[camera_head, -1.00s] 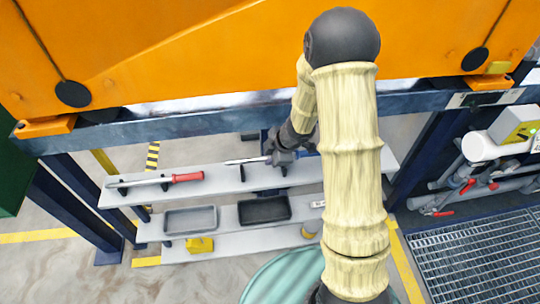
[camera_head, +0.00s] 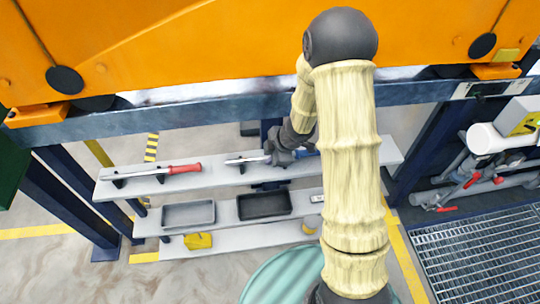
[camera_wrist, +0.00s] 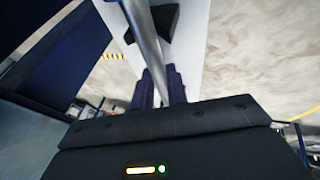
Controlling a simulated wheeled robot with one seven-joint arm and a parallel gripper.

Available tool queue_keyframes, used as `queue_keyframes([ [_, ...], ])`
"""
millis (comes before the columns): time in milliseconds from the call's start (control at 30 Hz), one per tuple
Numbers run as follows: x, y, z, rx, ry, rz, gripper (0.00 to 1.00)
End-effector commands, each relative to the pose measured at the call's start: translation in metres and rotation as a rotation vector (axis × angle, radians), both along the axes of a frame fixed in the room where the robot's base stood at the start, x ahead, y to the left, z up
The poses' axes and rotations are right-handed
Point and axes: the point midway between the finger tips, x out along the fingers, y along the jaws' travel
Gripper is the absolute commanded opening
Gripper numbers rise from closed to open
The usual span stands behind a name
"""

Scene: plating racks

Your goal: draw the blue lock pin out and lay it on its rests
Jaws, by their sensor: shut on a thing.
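The blue lock pin has a bare metal shaft (camera_head: 246,160) and a blue handle (camera_head: 308,153), partly hidden by my gripper and arm. It lies lengthwise over the right part of the upper white shelf (camera_head: 215,173). My gripper (camera_head: 280,158) is shut on the pin, close above the shelf. In the wrist view the shaft (camera_wrist: 143,32) runs up from between my fingers (camera_wrist: 157,88), beside a black rest (camera_wrist: 165,20). The shaft is at or just above its rests; I cannot tell whether it touches them.
A red-handled pin (camera_head: 183,169) lies on black rests at the shelf's left. Below stand a grey tray (camera_head: 188,215), a black tray (camera_head: 264,206) and a yellow block (camera_head: 198,241). A steel beam (camera_head: 200,108) under the orange body (camera_head: 200,45) is overhead.

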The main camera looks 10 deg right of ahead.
Motion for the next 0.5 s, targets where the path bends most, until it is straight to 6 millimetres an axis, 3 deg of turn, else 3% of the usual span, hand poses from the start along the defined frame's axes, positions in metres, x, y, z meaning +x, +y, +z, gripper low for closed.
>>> queue_keyframes([
  [100, 0.0005, 0.0001, 0.0010, 0.000, -0.002, 0.000, 0.00],
  [133, 0.0005, 0.0001, 0.0010, 0.000, -0.002, 0.000, 0.21],
  [233, 0.0004, 0.0001, 0.0009, 0.000, -0.001, 0.001, 0.41],
  [500, -0.0004, -0.0002, 0.0000, 0.000, 0.001, 0.000, 0.41],
])
